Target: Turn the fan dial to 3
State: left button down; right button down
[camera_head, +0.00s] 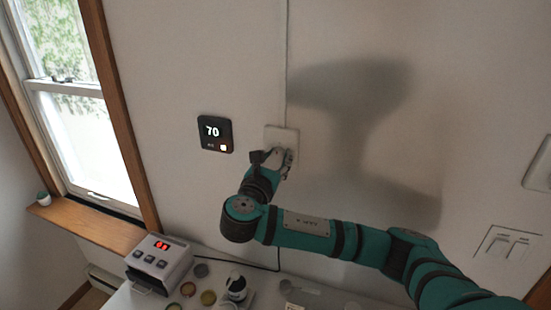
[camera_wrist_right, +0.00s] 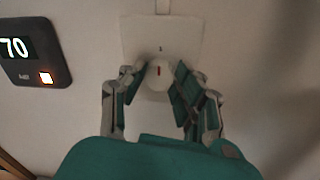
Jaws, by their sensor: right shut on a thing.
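The fan dial (camera_wrist_right: 158,77) is a round white knob with a small red mark, on a pale wall plate (camera_wrist_right: 135,33). A small digit shows on the plate above the knob, too small to read surely. In the head view the plate (camera_head: 281,133) is on the wall, and my right gripper (camera_head: 272,158) covers most of the knob. In the right wrist view my right gripper (camera_wrist_right: 161,80) has its two fingers on either side of the knob, shut on it. The red mark stands nearly upright. My left gripper is not in view.
A black thermostat (camera_head: 215,134) reading 70 is on the wall left of the plate. Below, a table holds a white device (camera_head: 158,262) with a red display and several small jars.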

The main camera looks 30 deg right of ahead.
jog(key=shift+f, duration=0.1)
jog(key=shift+f+m+b, duration=0.1)
jog(key=shift+m+b, duration=0.8)
jog(key=shift+m, duration=0.1)
jog(key=m+b, duration=0.3)
jog(key=shift+f+m, duration=0.15)
jog(key=shift+m, duration=0.15)
jog(key=m+b, duration=0.5)
jog(key=m, duration=0.1)
jog(key=shift+f+m+h, duration=0.1)
jog(key=shift+m+h, duration=0.2)
jog(key=m+b, duration=0.4)
jog(key=shift+m+b, duration=0.3)
jog(key=shift+m, duration=0.1)
jog(key=m+b, duration=0.3)
jog(key=shift+f+m+g+h, duration=0.1)
jog(key=shift+m+g+h, duration=0.2)
jog(key=shift+m, duration=0.1)
jog(key=m+b, duration=0.2)
jog(key=m, duration=0.1)
jog(key=shift+w+m+b, duration=0.1)
jog(key=shift+m+b, duration=0.2)
jog(key=shift+m, duration=0.5)
jog(key=shift+r+b, duration=0.2)
jog(key=shift+b, duration=0.1)
